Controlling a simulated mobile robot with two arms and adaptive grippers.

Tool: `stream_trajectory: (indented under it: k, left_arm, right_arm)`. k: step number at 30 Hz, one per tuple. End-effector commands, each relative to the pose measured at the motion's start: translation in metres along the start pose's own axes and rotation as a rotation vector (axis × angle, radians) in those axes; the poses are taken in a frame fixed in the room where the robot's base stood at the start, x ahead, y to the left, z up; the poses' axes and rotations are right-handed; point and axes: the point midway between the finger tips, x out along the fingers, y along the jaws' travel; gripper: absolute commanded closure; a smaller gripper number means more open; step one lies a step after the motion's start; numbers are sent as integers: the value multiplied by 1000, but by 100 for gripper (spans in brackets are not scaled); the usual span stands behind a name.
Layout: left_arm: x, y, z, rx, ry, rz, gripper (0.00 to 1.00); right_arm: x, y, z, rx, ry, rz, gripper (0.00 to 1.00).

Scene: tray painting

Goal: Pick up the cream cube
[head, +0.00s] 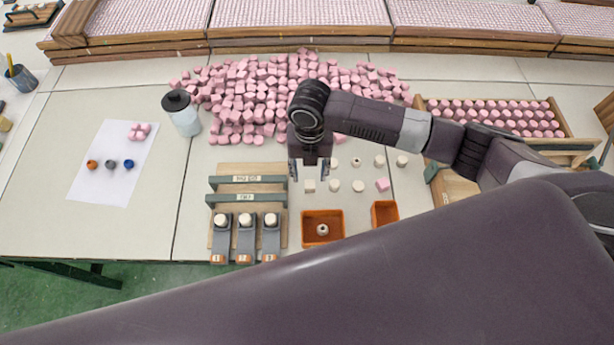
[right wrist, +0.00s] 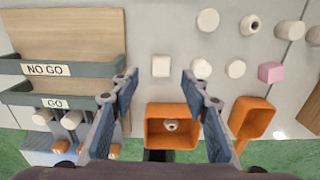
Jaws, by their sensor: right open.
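The cream cube (head: 309,186) sits on the pale table, just right of the wooden gauge board in the head view. In the right wrist view the cream cube (right wrist: 161,66) shows between and slightly beyond the fingertips. My right gripper (head: 308,174) is open and empty, pointing down above the table near the cube. Its two spread fingers (right wrist: 159,78) also show in the right wrist view, with nothing between them. I cannot tell their exact height over the cube. My left gripper is not in view.
Cream round pieces (head: 358,186) and a pink cube (head: 383,184) lie to the right. An orange tray (head: 309,238) with one holed piece stands in front. The GO/NO GO board (head: 226,168) is at left. A pink cube pile (head: 240,95) lies behind.

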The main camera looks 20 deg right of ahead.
Motion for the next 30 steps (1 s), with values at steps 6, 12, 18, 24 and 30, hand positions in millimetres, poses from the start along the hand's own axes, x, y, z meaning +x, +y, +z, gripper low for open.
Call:
stream_trajectory:
  k: [6,12,18,24,30]
  left_arm:
    - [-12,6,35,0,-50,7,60]
    - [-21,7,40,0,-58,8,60]
    - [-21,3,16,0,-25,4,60]
    - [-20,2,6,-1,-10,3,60]
    - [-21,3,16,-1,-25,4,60]
  right_arm:
    - [21,0,1,1,2,-1,58]
    - [48,0,3,2,1,0,58]
    - [62,0,4,0,-2,-1,58]
    - [63,0,4,0,-2,0,58]
    - [62,0,4,0,-2,0,79]
